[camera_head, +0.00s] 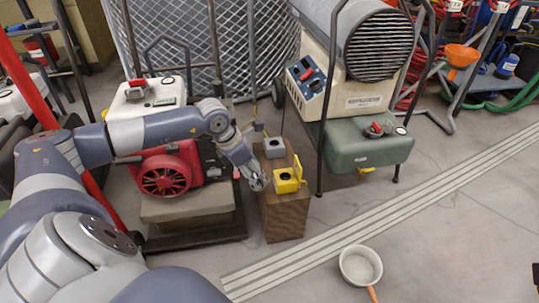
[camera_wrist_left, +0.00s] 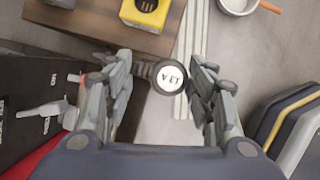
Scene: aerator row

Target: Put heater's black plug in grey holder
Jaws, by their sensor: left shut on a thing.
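My left gripper (camera_head: 258,184) is beside the left edge of the wooden stand, close to the yellow socket box. In the left wrist view my left gripper (camera_wrist_left: 160,82) is shut on a black plug (camera_wrist_left: 154,69) with a round white "13 A" label. The grey holder (camera_head: 275,147) is on the stand's far part, behind the yellow box; its opening faces up. The heater (camera_head: 350,78), cream with a grey barrel, stands behind and to the right. The plug is hard to make out in the head view. My right gripper is not in view.
The yellow box (camera_head: 287,182) with a raised lid sits at the front of the wooden stand (camera_head: 285,222). A red generator (camera_head: 165,174) on a dark platform stands to the left. A white pan (camera_head: 345,266) lies on the floor. The striped floor strip (camera_head: 420,200) is mostly clear.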

